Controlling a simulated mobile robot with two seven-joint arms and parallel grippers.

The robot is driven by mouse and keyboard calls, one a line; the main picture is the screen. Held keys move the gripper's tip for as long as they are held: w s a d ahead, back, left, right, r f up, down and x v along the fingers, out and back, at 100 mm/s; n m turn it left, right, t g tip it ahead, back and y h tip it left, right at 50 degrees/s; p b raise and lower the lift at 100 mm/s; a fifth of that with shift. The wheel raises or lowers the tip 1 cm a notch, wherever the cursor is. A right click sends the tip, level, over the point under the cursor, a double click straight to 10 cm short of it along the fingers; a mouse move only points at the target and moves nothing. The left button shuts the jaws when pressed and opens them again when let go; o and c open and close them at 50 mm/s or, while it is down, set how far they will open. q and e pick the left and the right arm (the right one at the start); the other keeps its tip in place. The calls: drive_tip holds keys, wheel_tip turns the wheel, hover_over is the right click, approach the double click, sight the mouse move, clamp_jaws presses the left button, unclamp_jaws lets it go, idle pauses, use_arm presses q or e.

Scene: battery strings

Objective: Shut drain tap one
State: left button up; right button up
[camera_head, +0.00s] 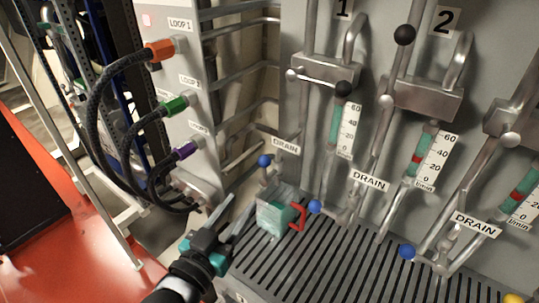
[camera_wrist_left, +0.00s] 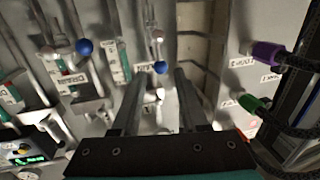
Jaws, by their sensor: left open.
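Drain tap one, with its blue ball knob (camera_head: 264,161), is at the left end of the grey panel, beside the leftmost DRAIN label (camera_head: 285,146). In the left wrist view its blue knob (camera_wrist_left: 160,67) shows between my fingertips, beyond them. A clear jug (camera_head: 272,216) with teal liquid and a red handle stands on the slotted grate below that tap. My left gripper (camera_head: 241,202) is open and empty, its fingers pointing up toward the tap. It is left of the jug and apart from the knob. My right gripper is not in view.
More blue drain knobs (camera_head: 315,207) (camera_head: 407,252) are to the right, above the grate (camera_head: 330,262). Gauges and pipes cover the panel. A cabinet at left carries orange (camera_head: 160,51), green (camera_head: 174,106) and purple (camera_head: 184,152) plugs with thick black hoses near my left arm.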

sight(264, 171)
use_arm(q)
drive_tip(key=x, duration=1.5)
drive_tip(key=shift+d+r+b, duration=0.2)
drive_tip(key=shift+r+b, duration=0.15)
drive_tip(key=shift+r, duration=0.35)
drive_tip(key=shift+w, duration=0.1)
clamp_jaws()
drive_tip(key=shift+r, duration=0.1)
